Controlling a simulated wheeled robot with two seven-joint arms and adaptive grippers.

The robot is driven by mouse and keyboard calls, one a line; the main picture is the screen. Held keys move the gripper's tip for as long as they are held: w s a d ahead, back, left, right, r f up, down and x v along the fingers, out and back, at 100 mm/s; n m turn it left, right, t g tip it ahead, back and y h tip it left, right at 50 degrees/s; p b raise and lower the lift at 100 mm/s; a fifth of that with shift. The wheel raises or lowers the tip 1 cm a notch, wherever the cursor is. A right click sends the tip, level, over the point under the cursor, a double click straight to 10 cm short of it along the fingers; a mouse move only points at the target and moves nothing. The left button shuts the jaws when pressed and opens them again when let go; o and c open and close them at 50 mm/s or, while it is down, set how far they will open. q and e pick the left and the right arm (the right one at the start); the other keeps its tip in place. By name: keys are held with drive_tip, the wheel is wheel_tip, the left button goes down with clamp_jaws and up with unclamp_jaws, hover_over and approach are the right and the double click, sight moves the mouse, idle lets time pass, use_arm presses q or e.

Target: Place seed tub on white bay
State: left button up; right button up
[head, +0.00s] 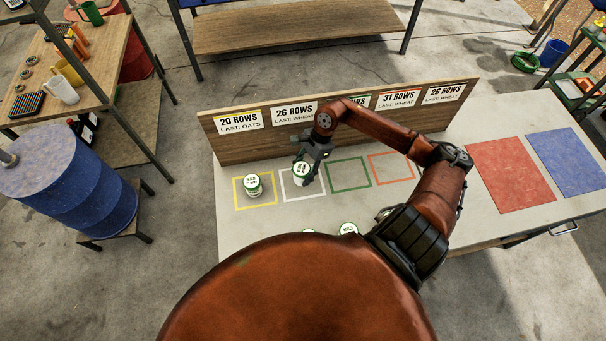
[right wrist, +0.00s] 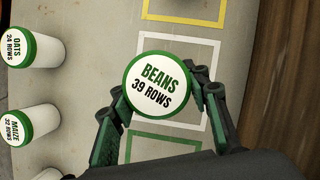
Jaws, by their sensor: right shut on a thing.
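A white tub with a green rim, labelled BEANS 39 ROWS (right wrist: 160,85), is held between the fingers of my right gripper (head: 304,163). The tub also shows in the head view (head: 301,174), upright, over the white-outlined bay (head: 304,199). In the right wrist view it overlaps the left line of the white bay (right wrist: 214,85). I cannot tell whether its base touches the table. My left gripper is not in view.
Another tub (head: 253,186) stands in the yellow bay (head: 236,194), left of the white one. Green (head: 349,190) and orange (head: 391,181) bays to the right look empty. OATS (right wrist: 35,48) and MAIZE (right wrist: 28,125) tubs stand nearer me. A sign board (head: 250,147) rises behind.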

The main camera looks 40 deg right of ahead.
drive_tip(key=shift+w+d+f, duration=0.4)
drive_tip(key=shift+w+f, duration=0.1)
drive_tip(key=shift+f, duration=0.3)
wheel_tip(320, 180, down, 3)
drive_tip(key=shift+r+p, duration=0.1)
drive_tip(key=shift+p, duration=0.5)
drive_tip(key=shift+d+f, duration=0.1)
drive_tip(key=shift+f, duration=0.25)
drive_tip(key=o, duration=1.3)
drive_tip(key=shift+r, duration=0.15)
drive_tip(key=shift+w+d+r, duration=0.1)
drive_tip(key=shift+d+r, duration=0.1)
drive_tip(key=shift+r, duration=0.15)
drive_tip(key=b+v, duration=0.2)
drive_tip(key=v, duration=0.9)
drive_tip(key=shift+r, duration=0.1)
